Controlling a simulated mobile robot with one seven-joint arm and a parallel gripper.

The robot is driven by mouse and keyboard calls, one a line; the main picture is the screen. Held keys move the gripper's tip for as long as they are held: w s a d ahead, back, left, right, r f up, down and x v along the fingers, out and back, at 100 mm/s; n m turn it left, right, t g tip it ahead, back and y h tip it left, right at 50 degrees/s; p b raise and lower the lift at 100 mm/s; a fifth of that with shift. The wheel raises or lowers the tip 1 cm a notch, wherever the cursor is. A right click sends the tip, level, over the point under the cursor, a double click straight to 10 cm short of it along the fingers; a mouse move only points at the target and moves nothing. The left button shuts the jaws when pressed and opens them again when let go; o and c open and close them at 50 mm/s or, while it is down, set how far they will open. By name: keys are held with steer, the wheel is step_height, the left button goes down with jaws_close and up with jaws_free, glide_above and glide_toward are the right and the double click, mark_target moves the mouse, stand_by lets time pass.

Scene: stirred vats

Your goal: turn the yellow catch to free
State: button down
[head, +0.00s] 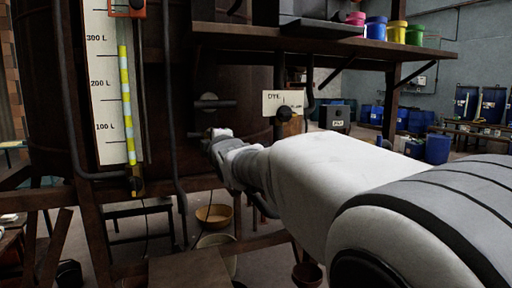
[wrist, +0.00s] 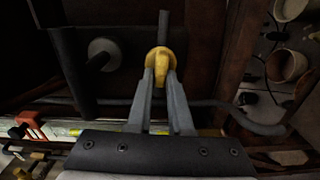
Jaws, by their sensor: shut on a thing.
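The yellow catch (wrist: 158,60) shows in the wrist view, with a rounded top and a tapered lower end between my fingertips. My gripper (wrist: 160,78) is shut on that lower end, one grey finger on each side. A dark bar (wrist: 164,26) sticks out above the catch, in line with it. In the head view my gripper (head: 216,138) is at the front of the dark vat (head: 180,70). The catch cannot be made out there, behind my wrist and the gripper.
A level gauge (head: 108,80) with a yellow column stands left on the vat. Dark pipes (head: 70,110) run down beside it. A round knob (wrist: 104,54) is left of the catch. A "DYE" label (head: 285,102) hangs right. A shelf (head: 320,44) with coloured tubs is above.

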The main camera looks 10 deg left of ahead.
steer(key=shift+n+b, duration=0.35)
steer(key=shift+n, duration=0.25)
steer(key=c, duration=0.8)
jaws_free()
steer(key=p+v, duration=0.3)
steer(key=v, duration=1.4)
steer(key=shift+s, duration=0.2)
